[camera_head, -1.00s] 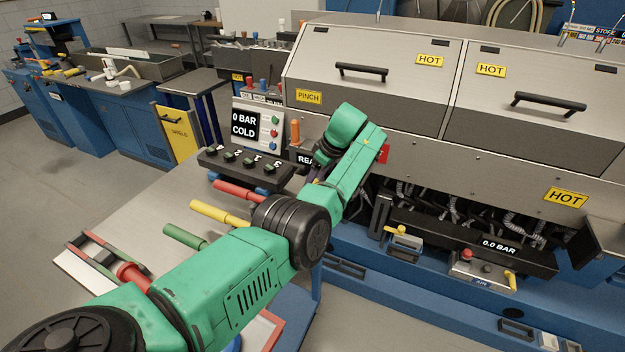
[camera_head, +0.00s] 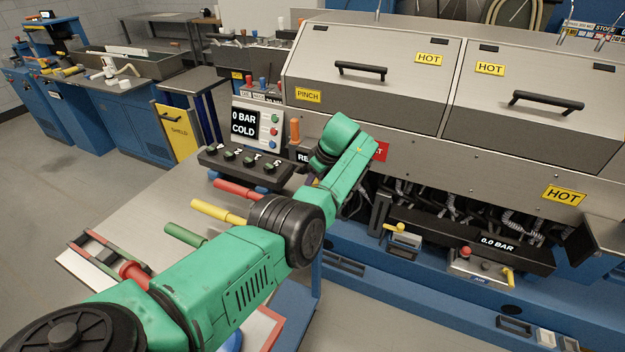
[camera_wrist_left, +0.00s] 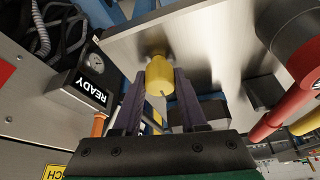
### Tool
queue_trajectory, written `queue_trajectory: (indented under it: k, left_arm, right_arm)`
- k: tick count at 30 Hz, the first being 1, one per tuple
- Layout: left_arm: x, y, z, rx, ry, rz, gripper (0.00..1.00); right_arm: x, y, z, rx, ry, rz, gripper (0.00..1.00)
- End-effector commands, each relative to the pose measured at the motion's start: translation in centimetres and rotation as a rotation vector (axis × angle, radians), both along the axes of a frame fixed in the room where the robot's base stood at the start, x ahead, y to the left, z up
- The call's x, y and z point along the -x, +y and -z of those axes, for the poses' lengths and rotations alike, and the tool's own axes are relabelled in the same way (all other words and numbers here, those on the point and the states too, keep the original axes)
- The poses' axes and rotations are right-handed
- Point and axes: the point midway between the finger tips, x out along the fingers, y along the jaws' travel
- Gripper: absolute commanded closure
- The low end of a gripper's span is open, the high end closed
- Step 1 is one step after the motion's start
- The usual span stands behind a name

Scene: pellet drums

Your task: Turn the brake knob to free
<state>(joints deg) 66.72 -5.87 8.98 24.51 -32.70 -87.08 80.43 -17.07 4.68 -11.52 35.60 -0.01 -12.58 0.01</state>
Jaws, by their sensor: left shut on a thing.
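In the left wrist view, a yellow round knob (camera_wrist_left: 160,77) with a dark mark line sits on a bare metal plate (camera_wrist_left: 205,45); I take it as the brake knob. The two dark purple fingers of my left gripper (camera_wrist_left: 159,92) stand on either side of it, shut on it. In the head view my green left arm reaches in, and its wrist hides the fingers and the knob. No label for the knob's positions is legible. My right gripper is not in view.
A READY box (camera_wrist_left: 88,88) is close beside the left gripper. Red (camera_head: 238,191), yellow (camera_head: 220,212) and green (camera_head: 186,236) handles lie near my arm over the metal table (camera_head: 150,215). The machine front with HOT covers (camera_head: 370,85) stands behind.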

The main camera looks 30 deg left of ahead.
Motion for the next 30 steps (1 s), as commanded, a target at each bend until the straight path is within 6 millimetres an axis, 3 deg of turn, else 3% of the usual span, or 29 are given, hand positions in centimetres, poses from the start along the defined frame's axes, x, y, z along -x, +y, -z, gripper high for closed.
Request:
queue_trajectory:
  k: [15,30]
  left_arm:
    - [0.1,0.1,-1.0,-0.003,0.001,0.360,1.00]
    - [0.0,0.1,-0.7,-0.003,-0.002,0.834,1.00]
  right_arm:
    - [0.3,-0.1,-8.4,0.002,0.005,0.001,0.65]
    - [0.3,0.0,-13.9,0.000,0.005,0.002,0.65]
